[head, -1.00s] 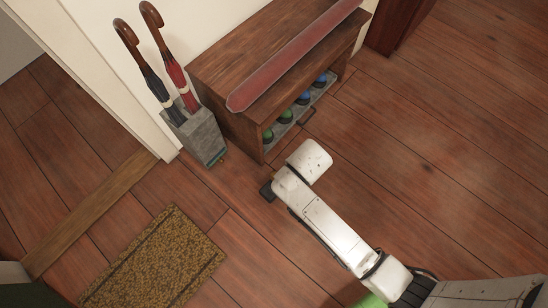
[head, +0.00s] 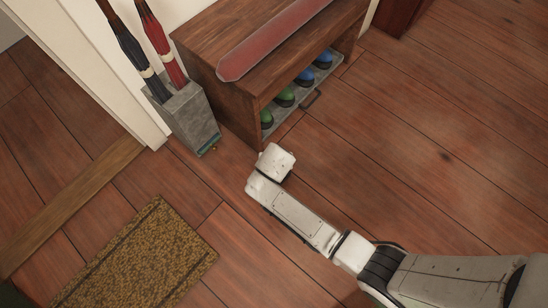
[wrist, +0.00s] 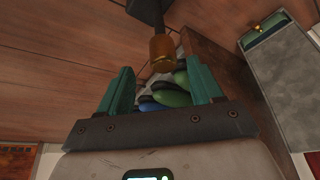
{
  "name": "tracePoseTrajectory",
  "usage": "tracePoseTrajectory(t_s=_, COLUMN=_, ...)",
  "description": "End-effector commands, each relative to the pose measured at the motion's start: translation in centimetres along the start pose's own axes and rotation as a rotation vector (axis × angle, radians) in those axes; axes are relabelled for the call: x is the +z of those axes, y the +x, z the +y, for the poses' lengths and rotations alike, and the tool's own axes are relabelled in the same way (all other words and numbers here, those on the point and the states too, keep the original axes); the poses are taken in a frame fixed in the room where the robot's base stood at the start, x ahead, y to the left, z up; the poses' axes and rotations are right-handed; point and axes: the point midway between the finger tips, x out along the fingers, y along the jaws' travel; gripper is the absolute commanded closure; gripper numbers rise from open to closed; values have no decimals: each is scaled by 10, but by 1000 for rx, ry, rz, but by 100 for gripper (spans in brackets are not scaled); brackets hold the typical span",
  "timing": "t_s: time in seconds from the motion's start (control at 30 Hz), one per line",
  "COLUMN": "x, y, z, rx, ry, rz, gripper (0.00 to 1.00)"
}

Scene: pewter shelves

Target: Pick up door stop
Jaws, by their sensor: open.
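The door stop appears in the wrist view as a brass cylinder (wrist: 162,54) joined to a dark block (wrist: 148,11) that the top edge cuts off. My gripper (wrist: 158,64) is open, with its two teal fingers apart and nothing held. The brass part shows at the gap between the fingertips, a little nearer the right one. I cannot tell whether it is between them in depth.
A wooden bench (head: 238,104) with green and blue rounded items on a grey tray (head: 311,91) stands beyond my arm. A grey umbrella stand (head: 196,124) with two umbrellas is left of it. A mat (head: 140,262) lies front left. Floor to the right is clear.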

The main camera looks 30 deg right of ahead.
Motion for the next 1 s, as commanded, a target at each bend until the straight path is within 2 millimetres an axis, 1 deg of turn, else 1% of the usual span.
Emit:
tracePoseTrajectory(t_s=0.03, x=0, y=4, z=0, rx=1, ry=0, rz=0, gripper=35)
tracePoseTrajectory(t_s=0.17, x=0, y=8, z=0, rx=1, ry=0, rz=-1, gripper=35)
tracePoseTrajectory(t_s=0.27, x=1, y=17, z=-1, rx=1, ry=0, rz=-1, gripper=35)
tracePoseTrajectory(t_s=0.5, x=3, y=48, z=-5, rx=1, ry=1, rz=-1, gripper=35)
tracePoseTrajectory(t_s=0.6, x=2, y=56, z=-5, rx=1, ry=1, rz=-1, gripper=35)
tracePoseTrajectory(t_s=0.87, x=0, y=56, z=-5, rx=1, ry=0, rz=-1, gripper=35)
tracePoseTrajectory(t_s=1.0, x=0, y=56, z=-4, rx=1, ry=0, rz=-1, gripper=48)
